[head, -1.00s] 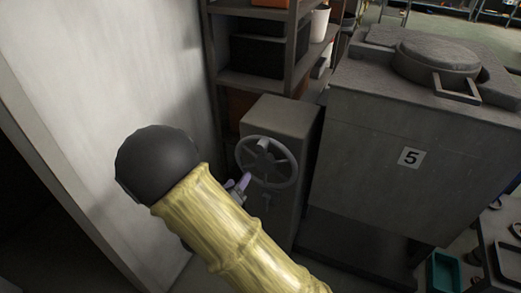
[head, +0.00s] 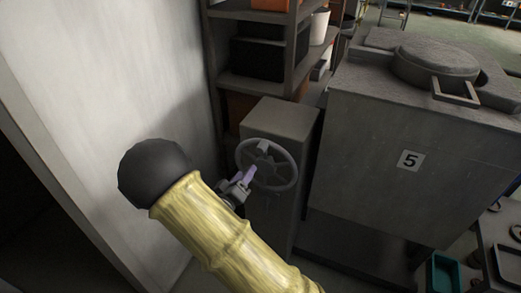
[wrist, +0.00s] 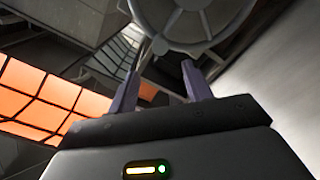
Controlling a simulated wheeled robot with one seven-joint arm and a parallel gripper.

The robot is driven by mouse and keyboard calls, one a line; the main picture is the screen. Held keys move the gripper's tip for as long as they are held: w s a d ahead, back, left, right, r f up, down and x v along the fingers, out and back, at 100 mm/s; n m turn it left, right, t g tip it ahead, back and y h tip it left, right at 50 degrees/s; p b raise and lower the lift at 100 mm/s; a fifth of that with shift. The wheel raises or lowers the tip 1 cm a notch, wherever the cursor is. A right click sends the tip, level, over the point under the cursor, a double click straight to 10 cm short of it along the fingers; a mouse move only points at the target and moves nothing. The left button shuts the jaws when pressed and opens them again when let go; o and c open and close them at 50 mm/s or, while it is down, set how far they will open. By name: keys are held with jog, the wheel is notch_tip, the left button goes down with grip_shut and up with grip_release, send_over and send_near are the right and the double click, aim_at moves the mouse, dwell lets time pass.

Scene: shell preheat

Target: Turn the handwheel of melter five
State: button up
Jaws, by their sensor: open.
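The grey handwheel (head: 290,181) is mounted upright on the front of a grey cabinet (head: 282,117), left of the melter marked 5 (head: 360,150). A light block shows at the top of the wheel. My gripper (head: 253,171) is at the wheel's lower left, its purple fingers overlapping the rim in the head view. In the wrist view the fingers of my gripper (wrist: 158,72) are apart, with nothing seen held between them. The handwheel (wrist: 195,18) fills the top there, just beyond the fingertips. I cannot tell whether they touch it.
A pale wall panel (head: 110,70) stands close on the left of my arm. Dark shelves (head: 225,85) with boxes are behind the cabinet. A workbench (head: 490,235) and a teal tray (head: 445,270) are at the lower right.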

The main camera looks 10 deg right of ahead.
aim_at(260, 152)
jog(key=p+x, duration=0.2)
jog(key=x, duration=1)
jog(key=shift+w, duration=0.1)
grip_shut()
